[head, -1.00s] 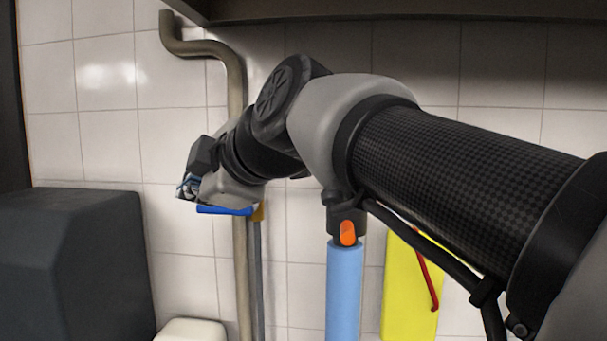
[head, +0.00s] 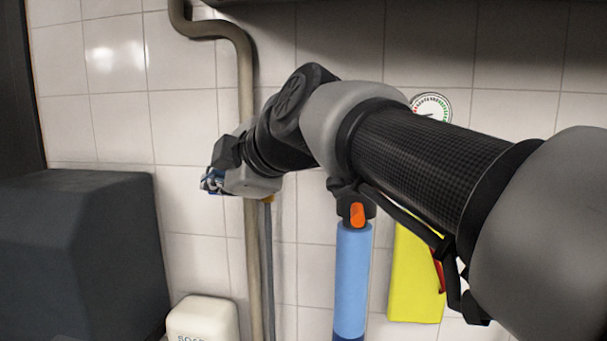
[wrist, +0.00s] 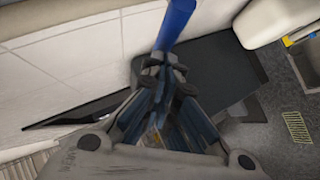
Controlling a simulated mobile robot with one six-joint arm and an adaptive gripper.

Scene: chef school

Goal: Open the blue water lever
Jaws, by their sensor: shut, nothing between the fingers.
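The blue lever (wrist: 177,22) shows in the wrist view as a blue bar running from the top edge down to my fingertips. In the head view my wrist hides it, and only a small yellow piece of its valve (head: 268,199) shows beside the vertical pipe (head: 247,120). My gripper (head: 211,181) is in front of the wall, just left of the pipe. In the wrist view my gripper (wrist: 165,75) is shut and holds nothing. The fingertips overlap the lever's near end; I cannot tell whether they touch it.
A dark box (head: 80,255) stands at the left, with a white soap container (head: 203,318) beside it. A blue cylinder (head: 352,275), a yellow panel (head: 412,280) and a round gauge (head: 432,106) are along the tiled wall to the right.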

